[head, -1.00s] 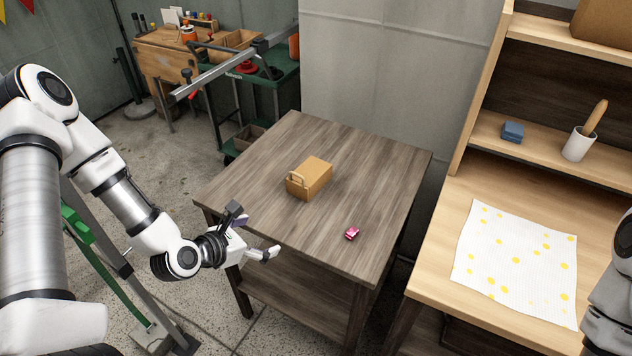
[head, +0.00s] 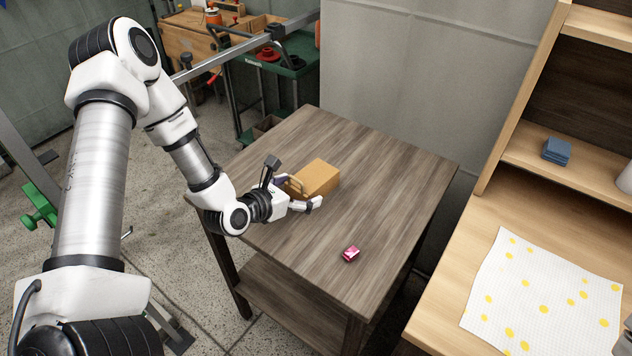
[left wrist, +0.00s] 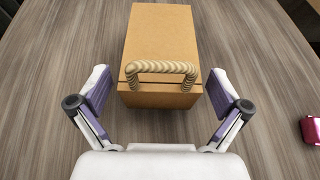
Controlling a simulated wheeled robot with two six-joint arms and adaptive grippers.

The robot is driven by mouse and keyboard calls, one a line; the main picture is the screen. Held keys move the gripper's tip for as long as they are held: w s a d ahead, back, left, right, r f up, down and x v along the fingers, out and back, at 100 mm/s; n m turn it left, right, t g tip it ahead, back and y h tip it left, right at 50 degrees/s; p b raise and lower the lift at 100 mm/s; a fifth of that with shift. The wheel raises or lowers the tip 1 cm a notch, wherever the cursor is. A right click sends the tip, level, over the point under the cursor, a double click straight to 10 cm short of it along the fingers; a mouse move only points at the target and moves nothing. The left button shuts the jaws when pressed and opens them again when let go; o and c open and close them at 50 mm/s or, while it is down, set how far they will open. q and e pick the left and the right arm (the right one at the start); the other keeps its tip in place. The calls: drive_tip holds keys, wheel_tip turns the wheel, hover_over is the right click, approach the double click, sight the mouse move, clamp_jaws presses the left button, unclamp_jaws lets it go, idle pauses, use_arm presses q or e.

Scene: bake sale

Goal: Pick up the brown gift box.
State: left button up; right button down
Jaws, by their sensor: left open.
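The brown gift box (head: 320,178) sits on the dark wooden table (head: 385,180). In the left wrist view the box (left wrist: 160,45) has a twisted rope handle (left wrist: 161,70) on its near side. My left gripper (head: 300,194) is at the near left side of the box in the head view.
A small pink item (head: 351,254) lies on the table, right of the gripper, and also shows in the left wrist view (left wrist: 311,130). A light wooden shelf unit with a yellow-dotted cloth (head: 540,298) stands at right. The table's right part is clear.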

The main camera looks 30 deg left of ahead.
use_arm(q)
drive_tip(key=shift+w+d+f, duration=0.15)
drive_tip(key=shift+w+f, duration=0.1)
drive_tip(key=shift+w, duration=0.4)
drive_tip(key=c, duration=1.2)
drive_tip(key=shift+r, duration=0.1)
